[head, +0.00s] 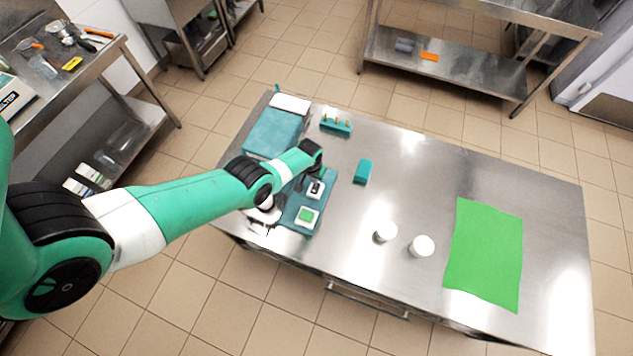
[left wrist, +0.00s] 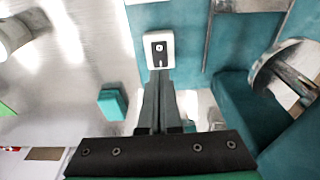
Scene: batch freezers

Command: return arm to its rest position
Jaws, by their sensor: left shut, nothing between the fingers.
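My left arm (head: 190,205) reaches in from the left over the teal equipment on the steel table, its wrist bent down there. My left gripper (left wrist: 159,76) shows in the left wrist view with its two dark fingers together and nothing between them. The fingertips appear just below a small white box with a black face (left wrist: 158,50), which sits on a teal surface; I cannot tell whether they touch it. In the head view this white box (head: 316,188) shows beside the wrist, and the fingers are mostly hidden. My right gripper is in neither view.
A white box with a green face (head: 307,216), a teal block (head: 363,171), two white cups (head: 421,246) and a green mat (head: 484,255) are on the steel table (head: 400,180). A teal rack (head: 336,121) stands at the back. The table's middle is mostly clear.

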